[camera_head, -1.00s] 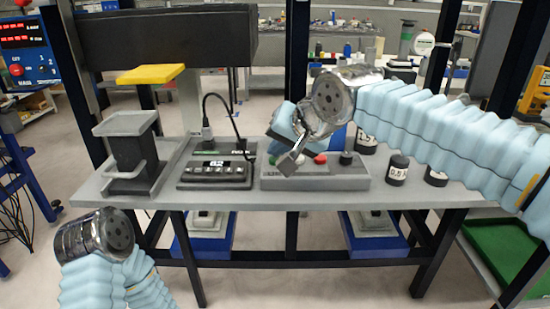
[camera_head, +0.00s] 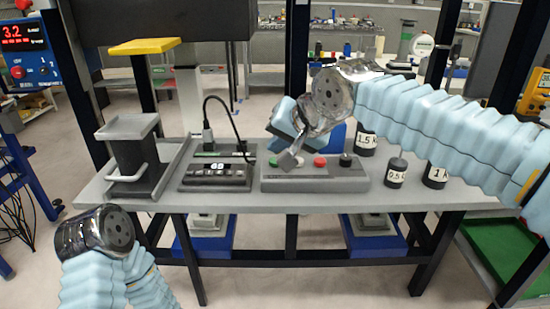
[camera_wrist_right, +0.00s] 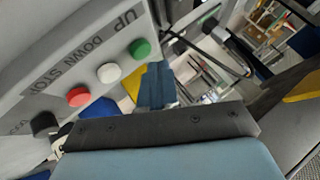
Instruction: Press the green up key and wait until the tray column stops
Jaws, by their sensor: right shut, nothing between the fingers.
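The grey key box (camera_head: 330,184) lies on the table. Its green up key (camera_head: 273,162) is at the left end, followed by white, red (camera_head: 320,162) and black keys. In the right wrist view the green key (camera_wrist_right: 140,48) shows whole beside the word UP. My right gripper (camera_head: 287,160) is shut and empty, its tip close to the green key; I cannot tell whether it touches. A yellow plate (camera_head: 145,47) hangs under a dark beam (camera_head: 160,22) near a pale column (camera_head: 188,98) at the left. My left arm shows, its gripper does not.
A grey-topped dark stand (camera_head: 128,127) is at the table's left. A corded display unit (camera_head: 216,172) is left of the key box. Several labelled weights, including the 0.5 one (camera_head: 396,173), stand to its right. A red-digit panel (camera_head: 28,40) is at the far left.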

